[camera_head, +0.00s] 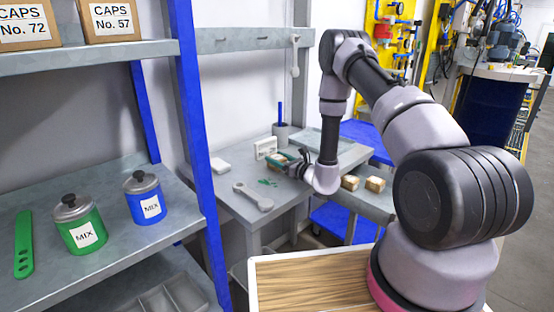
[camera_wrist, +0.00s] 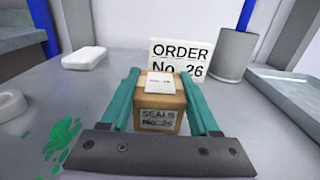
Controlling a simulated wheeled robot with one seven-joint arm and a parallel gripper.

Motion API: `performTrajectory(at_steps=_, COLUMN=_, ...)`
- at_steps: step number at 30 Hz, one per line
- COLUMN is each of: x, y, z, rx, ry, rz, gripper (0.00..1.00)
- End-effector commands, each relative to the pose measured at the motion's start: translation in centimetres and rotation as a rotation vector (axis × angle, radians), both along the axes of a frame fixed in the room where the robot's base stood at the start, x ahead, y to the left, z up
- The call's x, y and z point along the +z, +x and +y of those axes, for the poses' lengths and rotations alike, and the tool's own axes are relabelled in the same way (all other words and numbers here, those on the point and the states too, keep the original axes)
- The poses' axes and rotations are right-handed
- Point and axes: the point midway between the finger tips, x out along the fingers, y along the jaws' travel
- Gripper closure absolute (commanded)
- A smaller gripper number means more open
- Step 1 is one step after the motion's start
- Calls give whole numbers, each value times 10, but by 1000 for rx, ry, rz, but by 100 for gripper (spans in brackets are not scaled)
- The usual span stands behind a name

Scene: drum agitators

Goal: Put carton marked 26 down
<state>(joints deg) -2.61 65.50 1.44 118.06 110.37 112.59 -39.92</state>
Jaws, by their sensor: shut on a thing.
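The carton marked 26 (camera_wrist: 160,101) is a small brown box with a "SEALS No. 26" label on its near face and a white label on top. My gripper (camera_wrist: 159,77) has its two teal fingers closed on the box's left and right sides in the wrist view. The box looks upright, over or on the grey bench (camera_head: 226,190); I cannot tell whether it touches. Just behind it stands a white sign (camera_wrist: 180,58) reading "ORDER No. 26". In the head view my gripper (camera_head: 283,161) is over the bench, and the box is hardly distinguishable there.
A grey cup (camera_head: 281,133) stands at the bench's back. Two small cartons, one nearer left (camera_head: 350,182), sit on a surface to the right. A blue-posted shelf (camera_head: 195,120) is at left.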

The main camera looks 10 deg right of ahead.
Motion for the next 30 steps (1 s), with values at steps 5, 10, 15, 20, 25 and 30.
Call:
performTrajectory(at_steps=5, x=-1, y=0, z=0, rx=0, ry=0, rz=-2, gripper=94)
performTrajectory(at_steps=10, x=-4, y=0, z=0, rx=0, ry=0, rz=-1, gripper=94)
performTrajectory(at_steps=15, x=-4, y=0, z=0, rx=0, ry=0, rz=-1, gripper=8)
performTrajectory(at_steps=20, x=-4, y=0, z=0, rx=0, ry=0, rz=-1, gripper=8)
performTrajectory(at_steps=25, x=1, y=0, z=0, rx=0, ry=0, rz=-3, gripper=8)
performTrajectory(at_steps=30, x=-1, y=-20, z=-17, rx=-4, ry=1, rz=2, gripper=8)
